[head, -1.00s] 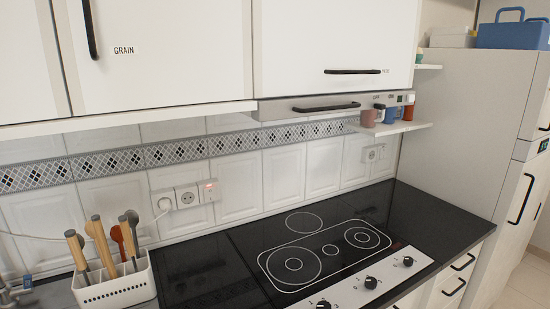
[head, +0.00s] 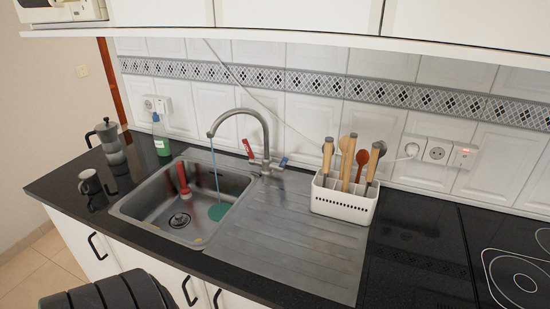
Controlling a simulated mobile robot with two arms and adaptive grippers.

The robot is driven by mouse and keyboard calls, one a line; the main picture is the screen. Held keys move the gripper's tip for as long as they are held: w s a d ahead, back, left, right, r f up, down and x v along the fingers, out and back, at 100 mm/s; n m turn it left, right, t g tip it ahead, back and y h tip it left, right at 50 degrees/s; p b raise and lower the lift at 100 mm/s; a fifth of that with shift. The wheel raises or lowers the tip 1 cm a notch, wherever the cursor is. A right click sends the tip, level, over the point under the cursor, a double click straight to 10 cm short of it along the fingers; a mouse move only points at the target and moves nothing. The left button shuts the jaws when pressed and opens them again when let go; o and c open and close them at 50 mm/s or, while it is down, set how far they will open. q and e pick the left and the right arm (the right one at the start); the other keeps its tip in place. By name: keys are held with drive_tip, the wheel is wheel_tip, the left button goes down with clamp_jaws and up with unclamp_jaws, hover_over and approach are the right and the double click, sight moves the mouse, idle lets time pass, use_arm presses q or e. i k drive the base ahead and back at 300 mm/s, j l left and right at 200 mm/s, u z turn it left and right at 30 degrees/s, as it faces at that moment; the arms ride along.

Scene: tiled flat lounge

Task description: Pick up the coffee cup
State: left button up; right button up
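Neither gripper's fingers show in the head view. A dark ribbed part at the bottom left edge looks like part of my arm, well below and apart from the cup.
A moka pot (head: 112,143) and a green bottle (head: 161,136) stand behind the cup. The steel sink (head: 150,200) with a tall faucet (head: 262,125) lies right of it. A white utensil holder (head: 343,204) and the hob (head: 515,270) are further right.

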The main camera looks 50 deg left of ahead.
sight(89, 180)
drive_tip(key=u, duration=2.8)
